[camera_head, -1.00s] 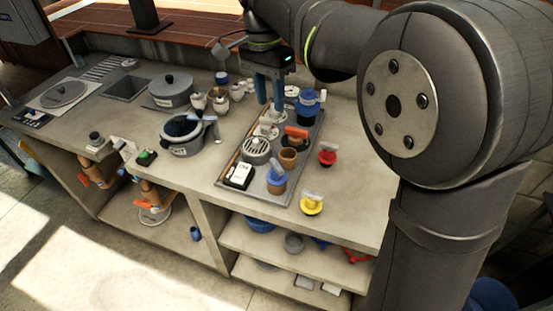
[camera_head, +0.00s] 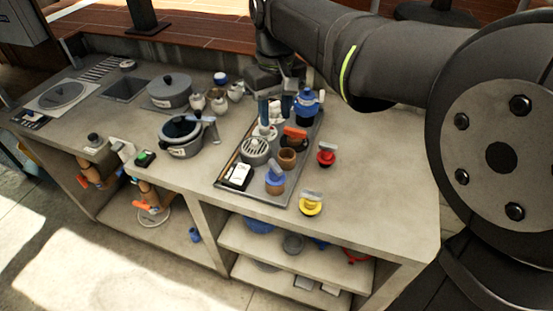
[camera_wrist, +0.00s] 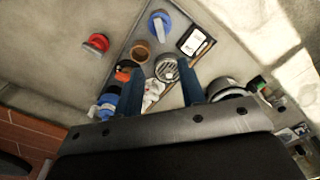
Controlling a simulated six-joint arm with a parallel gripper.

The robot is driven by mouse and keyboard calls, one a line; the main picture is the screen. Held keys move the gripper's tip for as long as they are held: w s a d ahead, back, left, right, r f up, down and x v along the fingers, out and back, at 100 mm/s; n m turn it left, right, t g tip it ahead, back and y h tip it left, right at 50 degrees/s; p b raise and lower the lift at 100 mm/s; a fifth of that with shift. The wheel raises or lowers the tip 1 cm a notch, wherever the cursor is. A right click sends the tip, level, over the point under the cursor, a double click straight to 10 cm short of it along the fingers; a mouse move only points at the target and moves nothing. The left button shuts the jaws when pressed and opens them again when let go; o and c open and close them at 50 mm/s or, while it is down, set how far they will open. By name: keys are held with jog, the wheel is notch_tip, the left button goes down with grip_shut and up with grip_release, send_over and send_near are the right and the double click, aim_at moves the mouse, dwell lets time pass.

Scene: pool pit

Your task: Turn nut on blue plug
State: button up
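The blue plug (camera_head: 275,181) sits at the front of the grey tray, on a brown ring-shaped piece, with a pale grey wing nut on top. In the wrist view the blue plug (camera_wrist: 159,27) is at the top, beyond my fingertips, its nut facing the camera. My gripper (camera_head: 275,112) is open and empty above the back part of the tray, apart from the plug. In the wrist view my gripper (camera_wrist: 162,80) has its two blue fingers spread, with the grey slotted strainer (camera_wrist: 166,68) and a white piece seen between them.
The tray (camera_head: 257,194) also holds a black-and-white box (camera_head: 238,176), a brown cup (camera_head: 287,159) with an orange-handled part behind it, and a blue valve body (camera_head: 307,103). Red (camera_head: 326,155) and yellow (camera_head: 311,205) plugs stand right of it. A grey pot (camera_head: 184,150) stands left.

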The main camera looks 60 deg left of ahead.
aim_at(275, 165)
notch_tip(275, 165, down, 16)
jog(key=shift+r, duration=0.25)
grip_shut()
